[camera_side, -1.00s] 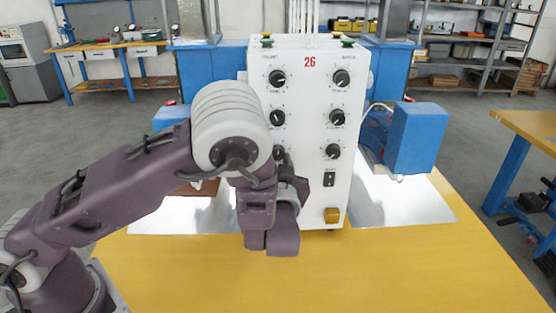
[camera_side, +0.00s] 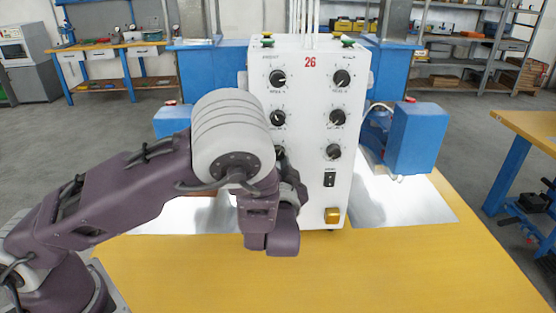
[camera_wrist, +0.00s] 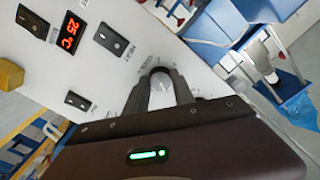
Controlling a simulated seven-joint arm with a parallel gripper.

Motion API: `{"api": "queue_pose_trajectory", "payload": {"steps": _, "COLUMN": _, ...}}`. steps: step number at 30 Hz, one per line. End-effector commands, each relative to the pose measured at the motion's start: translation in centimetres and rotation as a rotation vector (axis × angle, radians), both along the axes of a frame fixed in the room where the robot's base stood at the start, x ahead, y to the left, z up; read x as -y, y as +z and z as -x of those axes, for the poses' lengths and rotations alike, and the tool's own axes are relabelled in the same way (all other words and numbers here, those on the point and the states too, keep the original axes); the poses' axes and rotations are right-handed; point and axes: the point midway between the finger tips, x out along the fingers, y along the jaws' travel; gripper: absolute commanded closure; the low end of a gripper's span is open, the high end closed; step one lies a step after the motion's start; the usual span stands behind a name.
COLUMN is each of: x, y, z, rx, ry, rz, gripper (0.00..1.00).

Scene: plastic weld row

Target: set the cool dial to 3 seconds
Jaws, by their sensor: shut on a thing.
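The white control panel (camera_side: 308,120) of the machine, marked 26 in red, stands upright with dark round dials in two columns. My gripper (camera_side: 290,190) is low at the panel's left side in the side view. My arm hides this dial in the side view. The lower left dial (camera_side: 281,153) shows partly above my gripper. The dial labels are too small to read, so I cannot tell which is cool or its setting.
A red display (camera_wrist: 70,32) reads 25 °C in the wrist view, with black switches (camera_wrist: 110,38) near it. A yellow block (camera_side: 332,215) is at the panel's lower right. A blue unit (camera_side: 418,138) stands right of the panel. The yellow table (camera_side: 400,270) is clear in front.

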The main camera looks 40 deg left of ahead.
Motion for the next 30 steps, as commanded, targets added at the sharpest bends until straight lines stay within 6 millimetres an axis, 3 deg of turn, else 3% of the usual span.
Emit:
{"api": "queue_pose_trajectory", "payload": {"steps": 5, "x": 0.0, "y": -0.2, "z": 0.1, "rx": -0.006, "ry": 0.000, "rz": 0.003, "gripper": 1.00}}
{"api": "queue_pose_trajectory", "payload": {"steps": 6, "x": 0.0, "y": -0.2, "z": 0.1, "rx": -0.006, "ry": 0.001, "rz": 0.003, "gripper": 0.62}}
{"api": "queue_pose_trajectory", "payload": {"steps": 9, "x": 0.0, "y": -0.2, "z": 0.1, "rx": -0.004, "ry": 0.001, "rz": 0.002, "gripper": 0.49}}
{"api": "queue_pose_trajectory", "payload": {"steps": 18, "x": 0.3, "y": -0.1, "z": 0.3, "rx": -0.001, "ry": -0.002, "rz": 0.003, "gripper": 0.49}}
{"api": "queue_pose_trajectory", "payload": {"steps": 30, "x": 5.0, "y": -0.1, "z": 4.9, "rx": -0.002, "ry": -0.002, "rz": 0.002, "gripper": 0.49}}
